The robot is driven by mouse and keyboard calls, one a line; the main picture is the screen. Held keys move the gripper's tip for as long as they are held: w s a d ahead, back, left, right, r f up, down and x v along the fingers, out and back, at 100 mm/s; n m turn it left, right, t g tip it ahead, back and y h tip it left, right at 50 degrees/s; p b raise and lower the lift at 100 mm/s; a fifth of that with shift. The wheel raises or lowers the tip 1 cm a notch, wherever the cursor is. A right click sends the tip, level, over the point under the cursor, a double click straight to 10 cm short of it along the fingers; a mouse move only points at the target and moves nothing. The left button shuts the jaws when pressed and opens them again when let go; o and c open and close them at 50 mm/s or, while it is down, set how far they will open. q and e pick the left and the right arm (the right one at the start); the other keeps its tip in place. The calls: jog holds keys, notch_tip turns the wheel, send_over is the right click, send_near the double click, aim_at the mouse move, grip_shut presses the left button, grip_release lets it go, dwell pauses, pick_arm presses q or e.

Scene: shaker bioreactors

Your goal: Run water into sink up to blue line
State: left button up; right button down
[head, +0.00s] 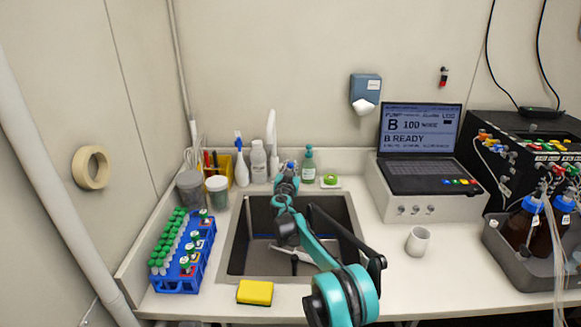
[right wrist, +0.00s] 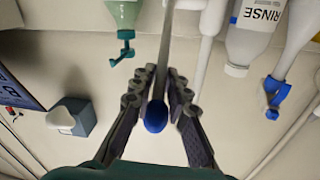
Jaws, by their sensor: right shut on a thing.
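The sink (head: 234,262) is set into the white counter, with dark walls and a grey bottom partly covered by my right arm. The white tap (head: 271,132) rises behind the sink. In the right wrist view, my right gripper (right wrist: 158,88) is closed around a thin grey lever with a blue knob (right wrist: 156,116). In the head view, my right gripper (head: 287,178) is at the sink's back edge, below the tap. My left gripper is not in view.
A blue rack (head: 178,286) of green-capped tubes stands left of the sink, and a yellow sponge (head: 255,292) lies in front. Bottles, including a green soap bottle (head: 308,168), crowd the back edge. A white cup (head: 417,241) and a laptop (head: 420,146) are to the right.

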jog(key=f+b, duration=0.1)
jog(key=s+f+t+b, duration=0.1)
jog(key=f+t+b, duration=0.1)
jog(key=shift+s+f, duration=0.25)
jog(key=shift+s, duration=0.05)
